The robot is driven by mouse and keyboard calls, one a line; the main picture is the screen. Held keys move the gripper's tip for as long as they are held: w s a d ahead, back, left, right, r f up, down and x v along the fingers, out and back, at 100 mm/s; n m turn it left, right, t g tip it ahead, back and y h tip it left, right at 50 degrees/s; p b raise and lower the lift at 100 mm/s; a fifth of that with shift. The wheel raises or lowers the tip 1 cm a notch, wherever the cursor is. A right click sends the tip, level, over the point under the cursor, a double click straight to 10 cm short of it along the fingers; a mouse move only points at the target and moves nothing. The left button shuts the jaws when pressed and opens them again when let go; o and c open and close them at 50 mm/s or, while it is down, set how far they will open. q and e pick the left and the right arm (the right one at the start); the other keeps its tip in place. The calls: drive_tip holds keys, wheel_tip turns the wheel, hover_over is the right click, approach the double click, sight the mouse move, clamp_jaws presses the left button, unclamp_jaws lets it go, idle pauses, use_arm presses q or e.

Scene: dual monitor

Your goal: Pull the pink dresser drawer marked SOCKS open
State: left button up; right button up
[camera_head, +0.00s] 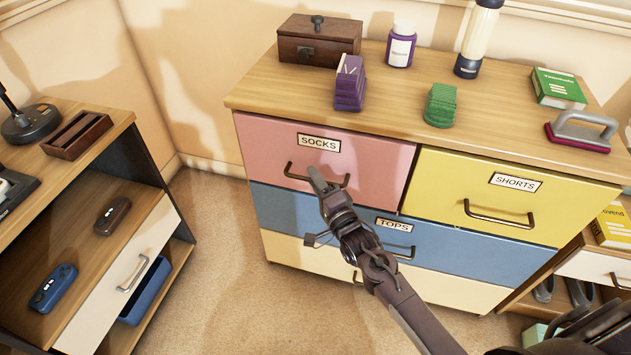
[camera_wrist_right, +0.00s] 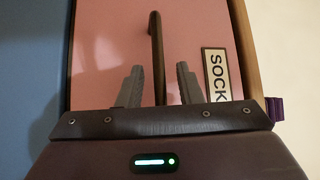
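The pink drawer (camera_head: 372,163) marked SOCKS is at the upper left of the dresser and looks shut, its front in line with the yellow drawer. Its dark bar handle (camera_head: 297,174) runs across below the label (camera_head: 318,143). My right gripper (camera_head: 318,180) is at the handle and covers part of it. In the right wrist view, its two fingers (camera_wrist_right: 160,85) are apart, with the handle (camera_wrist_right: 156,50) between them and a gap on each side. The pink front (camera_wrist_right: 110,45) is behind. My left gripper does not show.
Yellow SHORTS drawer (camera_head: 470,190) is on the right, blue TOPS drawer (camera_head: 290,212) below. The dresser top (camera_head: 430,70) holds a wooden box (camera_head: 318,42), bottles and stacked cloths. A shelf unit (camera_head: 75,240) stands left. Carpet (camera_head: 230,270) in front is clear.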

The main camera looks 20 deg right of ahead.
drive_tip(key=shift+w, duration=0.15)
clamp_jaws()
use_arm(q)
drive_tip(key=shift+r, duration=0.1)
